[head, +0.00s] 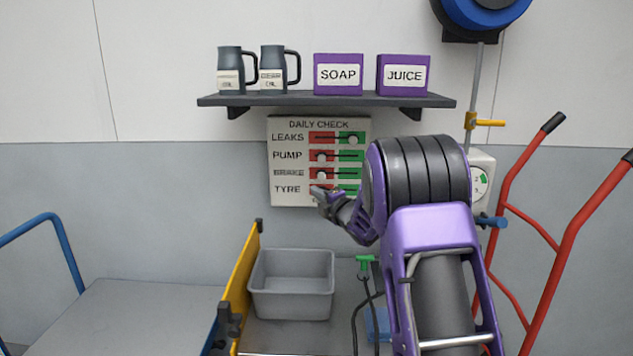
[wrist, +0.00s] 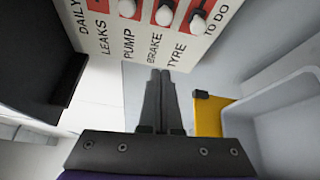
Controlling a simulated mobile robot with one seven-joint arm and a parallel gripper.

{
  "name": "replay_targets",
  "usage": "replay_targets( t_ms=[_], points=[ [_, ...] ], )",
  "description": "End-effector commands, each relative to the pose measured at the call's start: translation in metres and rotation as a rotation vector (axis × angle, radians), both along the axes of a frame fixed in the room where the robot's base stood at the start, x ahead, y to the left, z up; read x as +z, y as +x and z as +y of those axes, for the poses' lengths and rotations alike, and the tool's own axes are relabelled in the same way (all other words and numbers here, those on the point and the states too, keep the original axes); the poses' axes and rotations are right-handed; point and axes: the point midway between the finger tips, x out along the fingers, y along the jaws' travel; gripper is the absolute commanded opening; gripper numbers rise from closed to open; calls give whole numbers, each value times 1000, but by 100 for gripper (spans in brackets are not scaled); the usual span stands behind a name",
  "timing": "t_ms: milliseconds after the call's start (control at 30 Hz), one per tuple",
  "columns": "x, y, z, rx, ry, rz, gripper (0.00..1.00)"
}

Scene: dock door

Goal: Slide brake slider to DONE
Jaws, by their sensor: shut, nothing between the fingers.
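The DAILY CHECK board (head: 291,201) hangs on the wall under the shelf. The brake slider's pale knob (head: 321,172) sits on the red left part of its row; it also shows in the wrist view (wrist: 164,15), on red near the TO DO lettering. The pump knob (head: 321,156) is on red too, and the leaks knob (head: 352,139) is on green. The tyre knob (wrist: 196,23) is on red in the wrist view.
The dark shelf (head: 330,100) above holds two mugs, a SOAP box (head: 338,75) and a JUICE box (head: 403,75). A grey bin (head: 291,285) and a yellow panel (head: 240,280) stand below. A red hand truck (head: 570,240) is at right.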

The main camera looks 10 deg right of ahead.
Motion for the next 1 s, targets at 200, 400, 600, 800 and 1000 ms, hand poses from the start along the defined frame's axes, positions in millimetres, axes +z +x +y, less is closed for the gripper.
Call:
replay_targets(
  t_ms=[200,400,600,800,1000],
  points=[
    [-1,35,12,2,-1,0,0],
    [-3,68,23,2,1,0,0],
    [-1,87,16,-4,0,-1,0],
    [2,86,-5,0,0,-1,0],
    [2,86,-11,0,1,-1,0]
  ],
)
